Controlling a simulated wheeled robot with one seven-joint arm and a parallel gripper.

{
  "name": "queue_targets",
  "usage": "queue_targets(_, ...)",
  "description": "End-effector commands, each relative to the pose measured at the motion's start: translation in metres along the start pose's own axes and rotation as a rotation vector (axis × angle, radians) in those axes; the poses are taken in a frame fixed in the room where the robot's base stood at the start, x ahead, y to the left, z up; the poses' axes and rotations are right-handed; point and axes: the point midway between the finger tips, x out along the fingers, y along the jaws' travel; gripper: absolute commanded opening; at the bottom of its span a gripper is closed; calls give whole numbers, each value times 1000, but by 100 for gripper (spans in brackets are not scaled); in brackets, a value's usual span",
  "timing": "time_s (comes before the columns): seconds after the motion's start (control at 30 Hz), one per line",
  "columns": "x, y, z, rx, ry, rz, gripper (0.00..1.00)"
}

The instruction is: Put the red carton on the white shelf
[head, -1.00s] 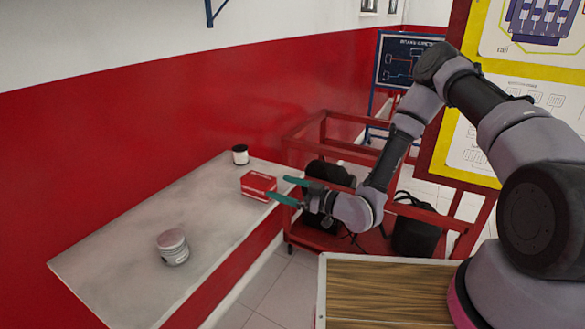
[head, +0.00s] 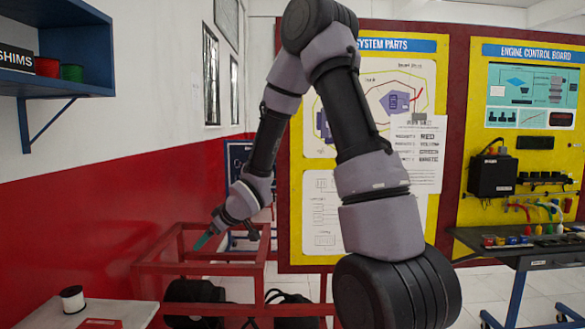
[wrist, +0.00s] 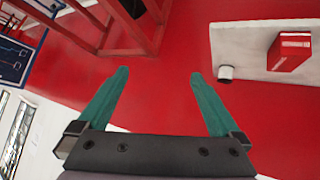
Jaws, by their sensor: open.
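The red carton (wrist: 289,55) lies on a pale, whitish slab-like surface (wrist: 246,40) along the red wall, at the right of the wrist view.
A white pot with a dark top (head: 72,299) stands by the carton. A blue wall shelf (head: 64,84) at upper left, labelled SHIMS, holds a red and a green pot. The red cart frame (head: 230,268) and yellow boards stand behind my arm.

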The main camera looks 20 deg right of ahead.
Motion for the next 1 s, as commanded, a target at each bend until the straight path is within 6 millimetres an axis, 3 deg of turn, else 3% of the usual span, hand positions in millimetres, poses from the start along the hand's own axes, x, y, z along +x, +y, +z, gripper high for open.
queue_targets(0.1,-60,35,-11,103,-66,116,100)
queue_targets(0.3,-165,61,-12,345,-148,259,100)
queue_targets(0.43,-233,58,-6,530,-170,309,100)
queue_targets(0.6,-311,31,7,776,-172,311,100)
queue_targets(0.8,-366,-8,21,982,-164,249,100)
queue_targets(1.0,-383,-25,26,1053,-165,214,100)
